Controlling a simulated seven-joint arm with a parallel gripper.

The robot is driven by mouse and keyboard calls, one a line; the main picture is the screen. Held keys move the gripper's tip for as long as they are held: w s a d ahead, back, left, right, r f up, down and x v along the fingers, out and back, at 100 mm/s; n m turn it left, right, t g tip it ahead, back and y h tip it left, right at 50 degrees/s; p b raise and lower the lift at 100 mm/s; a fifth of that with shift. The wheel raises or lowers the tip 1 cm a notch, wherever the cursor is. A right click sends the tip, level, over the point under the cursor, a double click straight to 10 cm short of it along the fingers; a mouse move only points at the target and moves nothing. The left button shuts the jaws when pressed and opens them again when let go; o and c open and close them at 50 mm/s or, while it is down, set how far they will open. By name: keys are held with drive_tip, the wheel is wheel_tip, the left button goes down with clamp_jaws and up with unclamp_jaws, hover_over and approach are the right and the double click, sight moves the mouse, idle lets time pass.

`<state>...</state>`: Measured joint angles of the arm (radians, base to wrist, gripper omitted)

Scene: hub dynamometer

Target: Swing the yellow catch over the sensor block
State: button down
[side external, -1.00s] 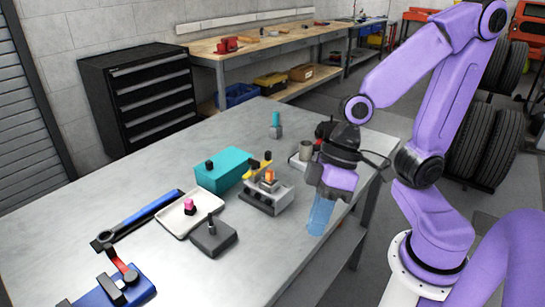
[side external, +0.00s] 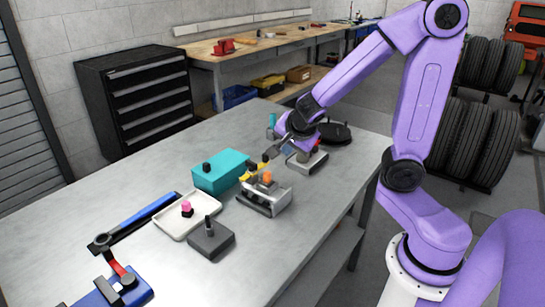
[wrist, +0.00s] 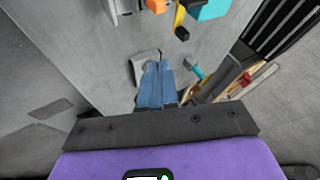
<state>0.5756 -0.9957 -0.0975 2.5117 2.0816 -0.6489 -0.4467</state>
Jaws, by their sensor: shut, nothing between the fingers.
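The yellow catch (side external: 256,168) with its black tip is on the grey fixture (side external: 270,202), beside the orange block (side external: 266,177), which I take for the sensor block. In the wrist view the catch (wrist: 180,19) lies at the top, between the orange block (wrist: 156,6) and the teal box, and does not cover the visible part of the orange block. My gripper (side external: 284,148) is just behind and right of the catch. In the wrist view its blue fingers (wrist: 158,66) are together and empty, with a gap to the catch tip.
A grey block (wrist: 146,58) is partly hidden by my fingers. A teal box (side external: 221,174) stands left of the fixture. A small teal upright piece (side external: 271,122) is behind my gripper. A white tray (side external: 172,227) and dark grey block (side external: 211,242) stand at the front left.

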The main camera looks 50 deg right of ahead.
drive_tip(key=w+r+x, duration=0.1)
drive_tip(key=w+x, duration=0.1)
drive_tip(key=x, duration=1)
idle(0.5)
drive_tip(key=shift+w+d+r+n, duration=0.15)
drive_tip(key=shift+w+n, duration=0.3)
drive_tip(key=shift+n, duration=0.05)
idle(0.4)
drive_tip(key=w+a+n+t+y, duration=0.1)
drive_tip(key=w+a+n+y, duration=0.1)
drive_tip(key=w, duration=0.6)
drive_tip(key=shift+w+a+n, duration=0.25)
drive_tip(key=shift+n, duration=0.35)
idle(0.7)
idle(0.4)
